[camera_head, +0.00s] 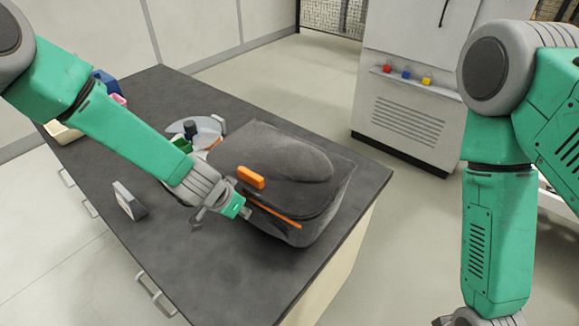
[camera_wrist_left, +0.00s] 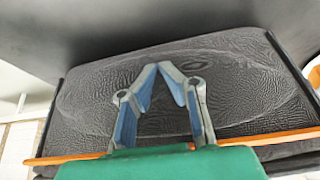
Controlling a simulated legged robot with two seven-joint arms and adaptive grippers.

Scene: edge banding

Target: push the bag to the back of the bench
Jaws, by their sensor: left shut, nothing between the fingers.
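The dark grey bag (camera_head: 300,170) with orange trim lies on the dark bench top (camera_head: 250,285), close to its right edge. My left gripper (camera_head: 246,213) is at the bag's near left side, by the orange strip; I cannot tell whether it touches. In the left wrist view the fingertips (camera_wrist_left: 167,66) meet with nothing between them, in front of the bag's textured face (camera_wrist_left: 250,95). The fingers and green housing hide part of that face. My right arm hangs beside the bench at right, and only the top of its gripper (camera_head: 485,319) shows at the bottom edge.
A round clear disc (camera_head: 205,128) with a dark knob and small green item (camera_head: 182,145) stands behind my left forearm. A small grey framed block (camera_head: 129,201) stands left of the gripper. Blue and pink items sit at the far left. The near bench top is clear. A white cabinet (camera_head: 410,120) stands beyond.

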